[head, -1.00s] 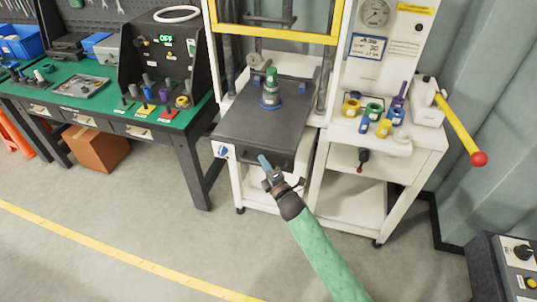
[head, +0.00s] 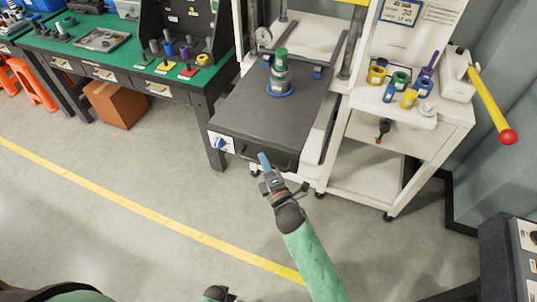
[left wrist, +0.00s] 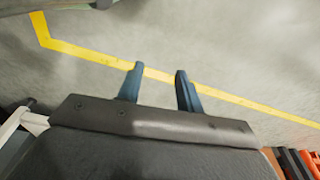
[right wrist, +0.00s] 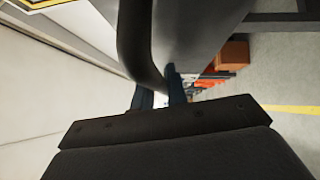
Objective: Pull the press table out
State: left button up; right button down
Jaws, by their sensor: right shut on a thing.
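The press table (head: 225,110) is a dark flat slab standing out from the white press frame toward me. A dark bar handle (head: 285,166) runs along its front edge. My right gripper (head: 264,162) is at this handle, and in the right wrist view its fingers (right wrist: 162,95) are shut around the bar (right wrist: 140,45). A green-topped cylinder in a blue ring (head: 279,75) stands upright on the table. My left gripper is partly visible at the bottom edge of the head view; in the left wrist view its fingers (left wrist: 160,90) are apart and empty above the floor.
A white side stand (head: 410,130) with coloured rings and a yellow lever (head: 490,105) is right of the table. A green workbench (head: 120,60) is on the left, with a cardboard box (head: 118,104) beneath. The floor in front is clear, crossed by a yellow line.

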pick_arm(q)
jog(key=shift+s+d, duration=0.4)
jog(key=shift+s, duration=0.15)
pick_arm(e)
jog(key=shift+s+a+f, duration=0.2)
jog(key=shift+s, duration=0.3)
